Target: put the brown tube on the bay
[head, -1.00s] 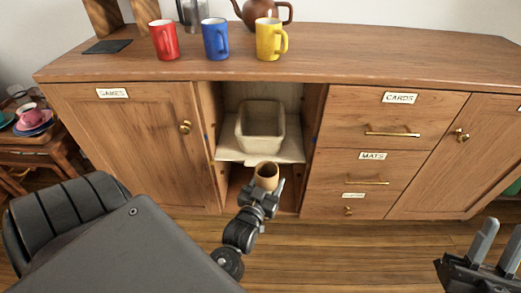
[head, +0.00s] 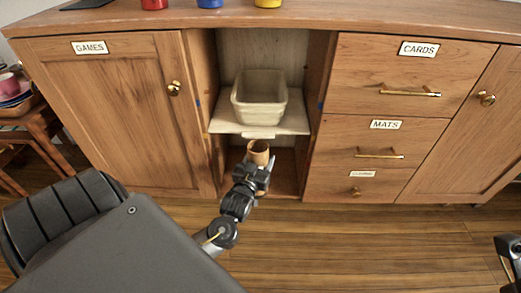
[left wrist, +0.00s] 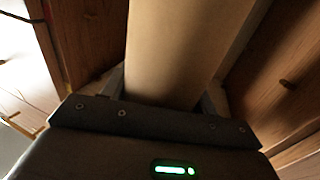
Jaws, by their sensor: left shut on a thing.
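The brown tube (head: 258,152) is upright in my left gripper (head: 256,168), which is shut on it. The tube also fills the middle of the left wrist view (left wrist: 180,50). It is at the open bay (head: 284,165) of the cabinet, in front of the lower compartment and just below the shelf edge. I cannot tell how far inside it is. My right gripper (head: 510,255) is only partly in view at the right edge; its jaws cannot be judged.
A pale shelf (head: 222,122) divides the bay and bears a cream bin (head: 259,112). A games door (head: 110,110) is left, a cards drawer (head: 405,75) and a mats drawer (head: 375,142) right. Mug bases (head: 210,3) show on the top.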

